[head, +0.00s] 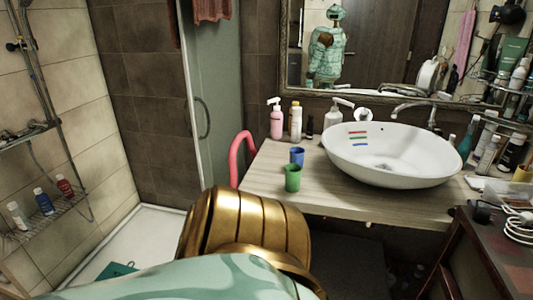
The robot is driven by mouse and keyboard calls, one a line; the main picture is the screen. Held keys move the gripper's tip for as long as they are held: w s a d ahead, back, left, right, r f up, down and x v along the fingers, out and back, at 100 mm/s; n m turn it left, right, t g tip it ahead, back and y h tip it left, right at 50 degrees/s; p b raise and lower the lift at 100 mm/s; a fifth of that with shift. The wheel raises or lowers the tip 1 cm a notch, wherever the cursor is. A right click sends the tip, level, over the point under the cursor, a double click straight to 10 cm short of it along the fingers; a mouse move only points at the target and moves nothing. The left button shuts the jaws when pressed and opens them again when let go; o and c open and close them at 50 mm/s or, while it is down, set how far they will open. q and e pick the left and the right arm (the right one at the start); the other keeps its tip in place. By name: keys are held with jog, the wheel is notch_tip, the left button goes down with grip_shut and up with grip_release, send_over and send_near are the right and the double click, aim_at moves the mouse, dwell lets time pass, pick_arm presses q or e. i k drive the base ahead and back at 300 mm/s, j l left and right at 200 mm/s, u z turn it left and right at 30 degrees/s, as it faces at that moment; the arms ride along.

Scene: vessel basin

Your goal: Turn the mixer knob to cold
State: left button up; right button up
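A small white round piece (363,114), which looks like the mixer knob, sits behind the basin near the wall. Its setting is too small to read. Red, green and blue stripes (357,138) show on the basin's inner left wall. A teal and gold arm of mine fills the lower middle, in front of the counter. No gripper fingers show, so both grippers are out of view.
On the counter (375,201) stand a blue cup (297,156), a green cup (293,178), a pink pump bottle (276,120) and a white pump bottle (333,118). Bottles crowd the right. A pink-red curved object (236,150) rises at the counter's left edge.

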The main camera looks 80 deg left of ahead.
aim_at(364, 112)
jog(key=k+u, duration=0.2)
jog(key=u, duration=2.15)
